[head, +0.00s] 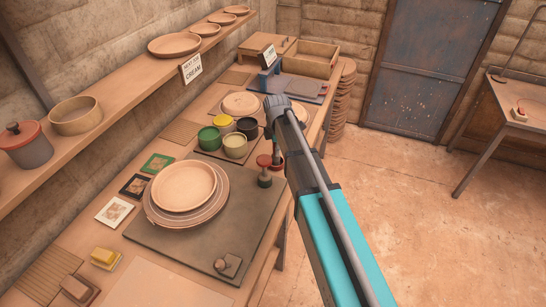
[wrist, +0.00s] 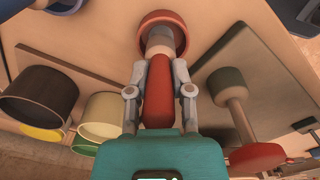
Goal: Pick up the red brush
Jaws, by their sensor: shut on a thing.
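A red-and-green stamp-like tool (head: 264,170) stands close on the left; it also shows in the wrist view (wrist: 236,105). Several paint pots (head: 235,146) stand behind it. Stacked plates (head: 184,187) sit on the dark board (head: 150,240). Open floor lies right of the bench.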

